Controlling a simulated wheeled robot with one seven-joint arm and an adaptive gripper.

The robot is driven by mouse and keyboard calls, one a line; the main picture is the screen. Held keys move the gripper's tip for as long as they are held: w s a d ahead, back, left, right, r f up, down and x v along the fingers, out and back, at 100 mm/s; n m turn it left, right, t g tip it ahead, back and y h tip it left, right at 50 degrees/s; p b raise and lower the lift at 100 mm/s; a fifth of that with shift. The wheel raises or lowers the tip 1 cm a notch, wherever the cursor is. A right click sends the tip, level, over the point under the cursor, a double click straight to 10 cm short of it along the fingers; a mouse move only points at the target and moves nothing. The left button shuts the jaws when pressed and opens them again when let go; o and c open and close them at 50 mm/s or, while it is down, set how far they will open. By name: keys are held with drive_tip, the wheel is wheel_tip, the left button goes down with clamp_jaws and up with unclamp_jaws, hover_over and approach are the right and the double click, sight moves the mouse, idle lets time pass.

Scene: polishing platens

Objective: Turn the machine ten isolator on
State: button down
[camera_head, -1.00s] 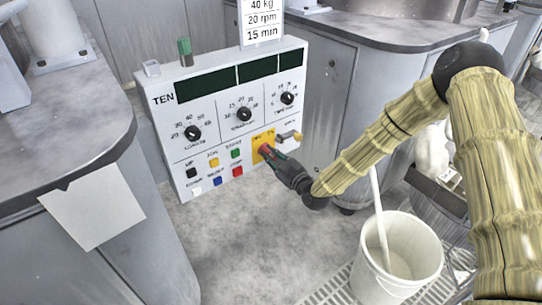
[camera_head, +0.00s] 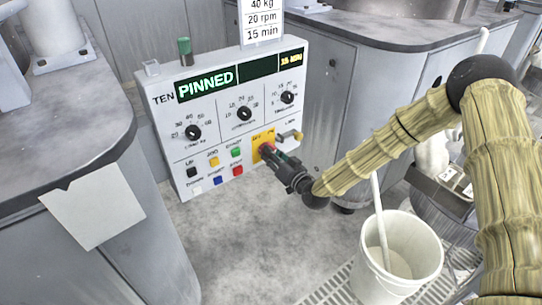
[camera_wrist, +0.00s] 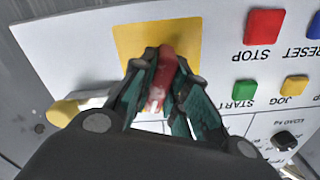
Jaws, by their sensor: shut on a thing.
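The isolator is a red handle (camera_wrist: 166,72) on a yellow plate (camera_wrist: 131,36); the plate also shows in the head view (camera_head: 257,153). My gripper (camera_head: 270,151) is at the plate, and in the wrist view its green-padded fingers (camera_wrist: 160,95) are shut around the red handle. The fingers partly hide the handle and the plate's lettering.
Coloured buttons (camera_head: 213,170) sit left of the isolator, three dials above. A yellow-tipped lever (camera_head: 290,136) sticks out close on its right, also in the wrist view (camera_wrist: 62,113). A white bucket (camera_head: 437,252) with a stick stands on the grating at lower right.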

drive_tip(key=shift+m, duration=2.3)
drive_tip(key=c, duration=1.4)
unclamp_jaws()
drive_tip(key=shift+s, duration=0.1)
drive_tip(key=v, duration=1.2)
